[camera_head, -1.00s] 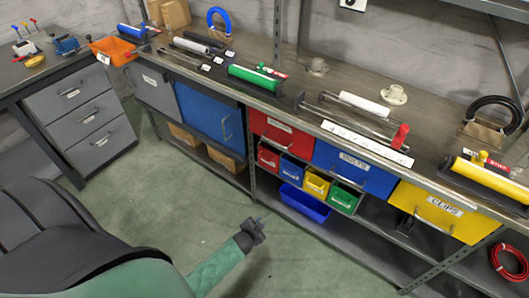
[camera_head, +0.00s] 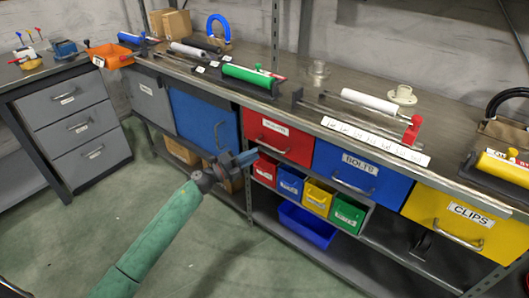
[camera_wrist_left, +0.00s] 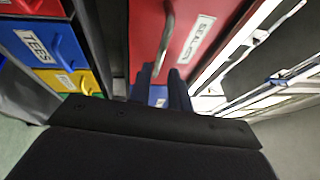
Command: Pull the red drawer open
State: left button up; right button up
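The red drawer (camera_head: 298,146) is shut under the workbench, with a white label and a metal bar handle (camera_head: 273,142). My left gripper (camera_head: 246,158) is in front of the drawer's lower left side. My right gripper is not in view.
A blue BOLTS drawer (camera_head: 352,172) and a yellow CLIPS drawer (camera_head: 455,222) are to the right, a blue cabinet door (camera_head: 204,118) to the left. The green floor (camera_head: 270,268) in front is clear.

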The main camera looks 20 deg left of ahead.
aim_at(269, 146)
pick_arm(q)
jog(key=x, duration=0.7)
jog(key=shift+w+d+p, duration=0.1)
jog(key=shift+w+p, duration=0.05)
jog(key=shift+p, duration=0.25)
grip_shut()
